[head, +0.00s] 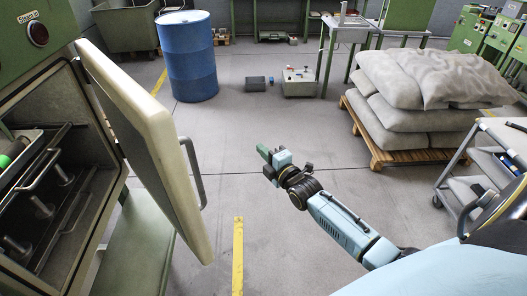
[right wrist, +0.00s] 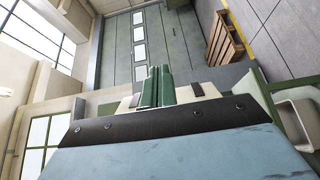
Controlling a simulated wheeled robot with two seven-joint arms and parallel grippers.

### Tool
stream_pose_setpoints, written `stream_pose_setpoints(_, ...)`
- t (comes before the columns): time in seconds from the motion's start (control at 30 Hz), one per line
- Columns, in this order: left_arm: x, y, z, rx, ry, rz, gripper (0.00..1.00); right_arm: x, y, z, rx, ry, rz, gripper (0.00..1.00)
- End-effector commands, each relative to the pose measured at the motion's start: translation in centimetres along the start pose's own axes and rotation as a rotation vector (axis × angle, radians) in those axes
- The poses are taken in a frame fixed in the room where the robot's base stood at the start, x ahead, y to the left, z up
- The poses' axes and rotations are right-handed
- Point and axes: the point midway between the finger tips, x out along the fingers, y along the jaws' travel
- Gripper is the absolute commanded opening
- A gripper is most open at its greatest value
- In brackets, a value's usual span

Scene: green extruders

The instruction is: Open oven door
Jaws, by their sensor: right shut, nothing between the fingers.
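The oven (head: 38,62) stands at the left in the head view. Its thick cream door (head: 150,140) is swung well open, with a grey bar handle (head: 193,172) on its outer face. The oven's inside, with racks and dark fittings, shows to the left of the door. My right gripper (head: 264,152) is shut and empty, out over the floor to the right of the door and clear of the handle. Its green fingers show pressed together in the right wrist view (right wrist: 157,86). My left gripper is not in view.
A blue barrel (head: 187,58) stands behind the door. Grey sacks (head: 425,85) lie on a pallet (head: 385,150) at the right, near a grey cart (head: 475,180). A small box (head: 300,82) sits on the floor at the back. The middle floor is clear.

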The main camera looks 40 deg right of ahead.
Motion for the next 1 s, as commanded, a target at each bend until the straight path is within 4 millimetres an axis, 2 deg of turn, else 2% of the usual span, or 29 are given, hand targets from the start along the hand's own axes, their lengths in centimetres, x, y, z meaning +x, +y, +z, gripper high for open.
stream_pose_setpoints(0.4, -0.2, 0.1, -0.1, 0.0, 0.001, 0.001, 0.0, 0.0, 0.0, -0.3, 0.002, 0.001, 0.0, 0.0)
stream_pose_setpoints(0.57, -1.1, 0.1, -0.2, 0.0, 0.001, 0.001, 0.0, -0.1, 0.2, -2.4, 0.006, 0.004, -0.001, 0.0)
stream_pose_setpoints(0.67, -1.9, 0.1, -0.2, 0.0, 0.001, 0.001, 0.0, -0.3, 0.2, -4.6, 0.008, 0.007, -0.002, 0.0)
stream_pose_setpoints(0.8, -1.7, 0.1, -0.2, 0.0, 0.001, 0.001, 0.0, -3.2, -0.1, -6.5, 0.005, 0.006, -0.003, 0.0)
stream_pose_setpoints(1.0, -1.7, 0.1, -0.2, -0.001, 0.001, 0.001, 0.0, -6.5, -0.1, -8.8, 0.003, 0.006, -0.002, 0.0)
